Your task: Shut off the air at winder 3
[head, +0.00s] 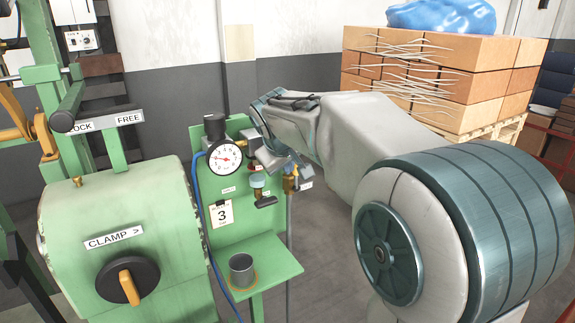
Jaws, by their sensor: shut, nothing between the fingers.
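The green panel (205,183) of winder 3 carries a card with the number 3 (222,214). A round pressure gauge (224,158) with a black knob above it (214,127) sits at its upper left. Right of the gauge are a small fitting with an amber lower part (258,181) and a brass fitting (290,183) on a vertical grey pipe (289,225). A short black handle (266,202) shows below them; which fitting it belongs to is unclear. My gripper (284,168) is at the brass fitting, shut and empty, its fingertips small and partly hidden. Contact cannot be told.
A green shelf (270,258) below the panel holds a grey metal cup (242,268). A blue hose (205,235) hangs left of it. The green winder housing (165,215) with a CLAMP knob (128,280) stands left. A brick-like stack on a pallet (480,130) stands behind my arm.

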